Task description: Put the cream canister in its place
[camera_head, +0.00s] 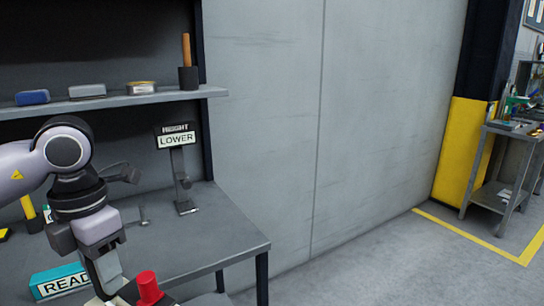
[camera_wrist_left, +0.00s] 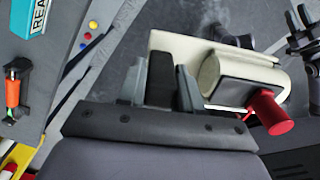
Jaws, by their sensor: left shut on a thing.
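Most of the canister is cut off by the bottom of the head view. The fingers hide the exact contact. My right gripper is not in view.
A grey table (camera_head: 225,240) carries a teal box marked "READ" (camera_head: 60,282) and an upright stand with a "LOWER" sign (camera_head: 178,140). Open floor lies to the right.

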